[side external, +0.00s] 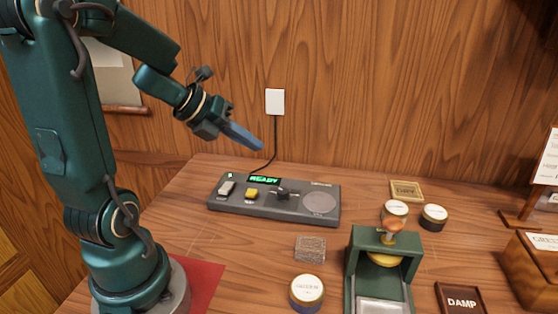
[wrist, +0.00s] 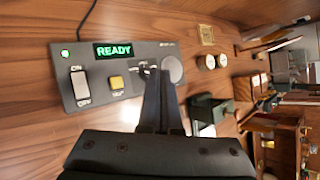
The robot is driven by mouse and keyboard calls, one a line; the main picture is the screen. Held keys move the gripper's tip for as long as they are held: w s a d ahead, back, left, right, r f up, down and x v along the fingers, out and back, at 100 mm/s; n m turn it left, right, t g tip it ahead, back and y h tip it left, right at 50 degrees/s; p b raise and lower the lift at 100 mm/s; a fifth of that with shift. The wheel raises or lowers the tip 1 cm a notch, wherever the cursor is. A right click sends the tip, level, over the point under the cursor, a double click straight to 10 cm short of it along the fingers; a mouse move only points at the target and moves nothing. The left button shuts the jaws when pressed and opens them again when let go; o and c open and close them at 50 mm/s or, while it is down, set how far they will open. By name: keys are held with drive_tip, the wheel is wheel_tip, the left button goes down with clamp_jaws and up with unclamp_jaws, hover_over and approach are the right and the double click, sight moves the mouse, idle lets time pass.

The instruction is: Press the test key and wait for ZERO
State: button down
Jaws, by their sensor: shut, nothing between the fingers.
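A dark grey device (side external: 277,214) lies on the table, with a green display (side external: 265,180) that reads READY; the display also shows in the wrist view (wrist: 114,50). A yellow key (side external: 252,193) sits beside a white rocker switch (side external: 226,188) marked ON in the wrist view. The yellow key also shows in the wrist view (wrist: 116,82), with a blurred label beside it. A small green light (wrist: 65,53) is lit near the display. My gripper (side external: 261,146) is shut and empty, held in the air above and behind the device, apart from the key.
A green press (side external: 354,270) stands at the front right. A small brown block (side external: 310,249) and a round tin (side external: 307,292) are left of it. More tins (side external: 433,217), a DAMP tray (side external: 461,299) and a wooden box (side external: 534,262) are to the right. A cord runs to a wall socket (side external: 275,102).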

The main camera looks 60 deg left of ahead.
sight(247, 194)
drive_tip(key=shift+s+a+f+n+y, duration=0.15)
drive_tip(key=shift+s+a+f+n, duration=0.1)
drive_tip(key=shift+a, duration=0.15)
drive_tip(key=shift+s+a+f+n+y, duration=0.15)
drive_tip(key=shift+a+n, duration=0.1)
drive_tip(key=shift+a, duration=0.15)
drive_tip(key=shift+f, duration=0.1)
drive_tip(key=shift+f, duration=4.3)
drive_tip(key=shift+f, duration=0.4)
drive_tip(key=shift+f, duration=0.45)
drive_tip(key=shift+r, duration=0.9)
